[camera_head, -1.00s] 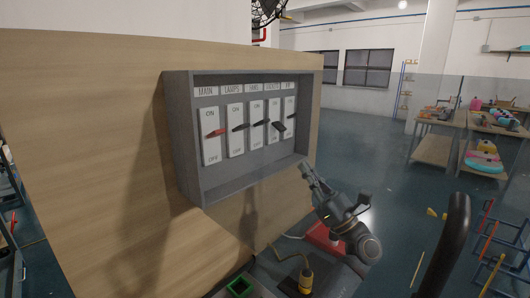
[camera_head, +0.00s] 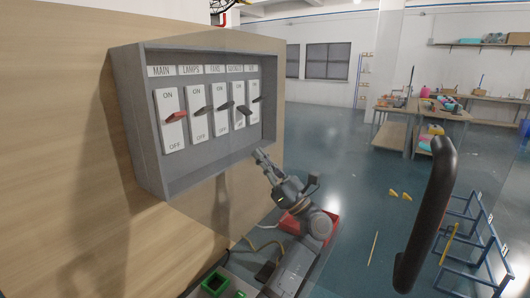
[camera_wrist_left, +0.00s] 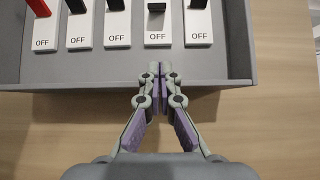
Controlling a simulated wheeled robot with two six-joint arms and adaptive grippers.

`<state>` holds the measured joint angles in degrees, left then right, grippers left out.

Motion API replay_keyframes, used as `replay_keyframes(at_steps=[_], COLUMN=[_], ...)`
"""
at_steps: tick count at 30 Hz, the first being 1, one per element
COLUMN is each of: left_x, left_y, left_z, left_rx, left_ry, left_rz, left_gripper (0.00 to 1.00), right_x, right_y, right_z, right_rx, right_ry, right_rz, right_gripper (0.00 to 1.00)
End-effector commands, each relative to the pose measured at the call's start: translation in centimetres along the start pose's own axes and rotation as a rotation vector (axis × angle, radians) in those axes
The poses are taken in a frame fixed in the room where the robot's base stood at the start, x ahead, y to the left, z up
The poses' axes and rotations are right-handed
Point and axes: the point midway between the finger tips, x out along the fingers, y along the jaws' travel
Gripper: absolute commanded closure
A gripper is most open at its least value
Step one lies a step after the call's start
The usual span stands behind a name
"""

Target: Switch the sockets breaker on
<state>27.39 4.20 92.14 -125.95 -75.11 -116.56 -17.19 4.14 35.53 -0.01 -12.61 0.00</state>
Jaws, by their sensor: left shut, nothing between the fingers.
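The breaker box (camera_head: 150,120) is a grey open-fronted case on a wooden panel, with a row of switches under labels. The sockets breaker (camera_head: 238,118) is the fourth from the left; its black lever tilts down, lower than its neighbours. In the left wrist view its lever (camera_wrist_left: 156,8) shows at the top above an OFF mark. The red main lever (camera_head: 174,116) is at the far left. My left gripper (camera_head: 259,154) is shut and empty, just below the box's lower right edge; in the wrist view its fingertips (camera_wrist_left: 161,72) sit below the sockets plate. My right gripper is not in view.
The box's bottom lip (camera_wrist_left: 100,102) lies around the fingertips' height in the wrist view. Below are a red object (camera_head: 322,226), a green box (camera_head: 215,283) and cables. Open floor lies to the right, with a blue rack (camera_head: 480,245) and tables behind.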

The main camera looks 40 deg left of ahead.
Motion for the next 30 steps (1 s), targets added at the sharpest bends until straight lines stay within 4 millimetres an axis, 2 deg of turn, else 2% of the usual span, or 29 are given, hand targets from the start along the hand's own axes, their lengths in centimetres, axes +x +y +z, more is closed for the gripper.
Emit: replay_keyframes(at_steps=[1, 9, 12, 16, 30], left_x=[1.6, 7.2, 7.3, 7.4, 7.3], left_y=[0.1, 0.1, 0.0, 0.0, 0.0], left_z=[0.6, 0.7, 2.4, 3.5, 4.0], left_rx=[0.001, 0.000, -0.002, 0.000, 0.000], left_ry=[-0.005, -0.003, 0.003, 0.002, 0.002], left_rz=[0.002, 0.002, 0.000, 0.000, 0.001], left_gripper=[1.00, 1.00, 1.00, 1.00, 1.00], right_x=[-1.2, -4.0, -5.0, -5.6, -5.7], right_y=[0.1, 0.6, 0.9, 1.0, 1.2], right_z=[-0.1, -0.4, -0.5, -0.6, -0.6], right_rx=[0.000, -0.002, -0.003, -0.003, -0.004], right_ry=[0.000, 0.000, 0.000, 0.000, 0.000], right_rz=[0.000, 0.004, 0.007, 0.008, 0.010], right_gripper=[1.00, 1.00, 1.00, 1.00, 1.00])
